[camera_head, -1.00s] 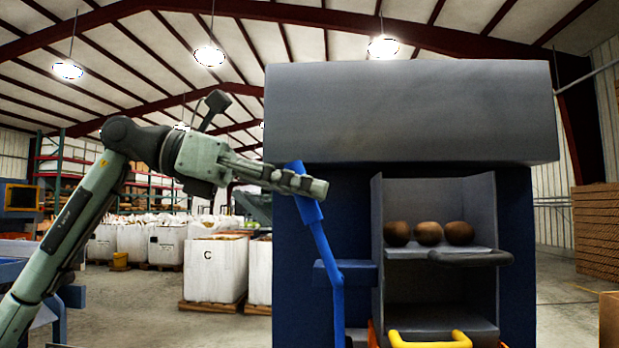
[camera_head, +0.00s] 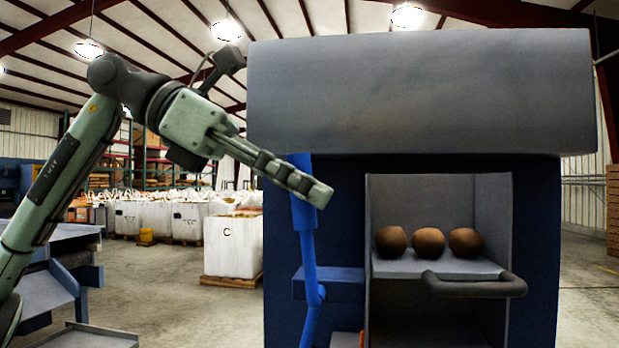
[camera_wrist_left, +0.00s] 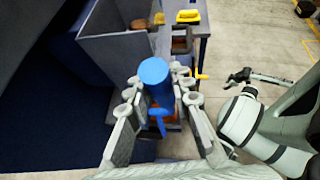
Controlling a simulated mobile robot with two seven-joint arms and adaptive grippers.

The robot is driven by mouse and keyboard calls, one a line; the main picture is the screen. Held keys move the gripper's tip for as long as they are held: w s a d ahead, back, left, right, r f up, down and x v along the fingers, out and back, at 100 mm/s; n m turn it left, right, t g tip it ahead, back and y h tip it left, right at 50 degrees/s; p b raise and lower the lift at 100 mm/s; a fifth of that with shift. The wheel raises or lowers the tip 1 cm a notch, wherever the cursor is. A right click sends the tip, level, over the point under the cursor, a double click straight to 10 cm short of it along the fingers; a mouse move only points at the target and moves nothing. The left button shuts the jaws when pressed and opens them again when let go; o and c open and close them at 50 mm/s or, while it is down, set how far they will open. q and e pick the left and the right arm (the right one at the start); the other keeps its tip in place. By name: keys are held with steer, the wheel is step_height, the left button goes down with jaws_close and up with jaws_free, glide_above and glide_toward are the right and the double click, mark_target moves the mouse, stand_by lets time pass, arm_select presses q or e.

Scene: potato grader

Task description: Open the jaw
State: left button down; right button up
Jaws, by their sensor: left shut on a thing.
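The grader is a tall dark blue machine (camera_head: 405,165) with a grey hood (camera_head: 420,95). On its left front is a bright blue lever (camera_head: 309,260) with a thicker grip at the top. My left gripper (camera_head: 306,190) reaches in from the left and is shut on that grip, just under the hood. In the left wrist view the grip (camera_wrist_left: 154,75) stands between the two fingers (camera_wrist_left: 156,115). Part of another pale green arm of mine shows there at the right edge; its gripper's state is unclear. I cannot tell which part is the jaw.
An open grey compartment holds three brown potatoes (camera_head: 430,242) on a shelf (camera_head: 410,266), with a dark rounded bar (camera_head: 474,286) in front. White sacks (camera_head: 232,247) stand behind on the left. Blue and grey equipment (camera_head: 60,275) is at lower left. Floor between is clear.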

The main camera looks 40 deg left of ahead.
stand_by(0.3)
arm_select(q)
steer(key=c, duration=1.3)
jaws_free()
steer(key=shift+d, duration=0.1)
steer(key=shift+r, duration=0.1)
steer(key=v, duration=1.2)
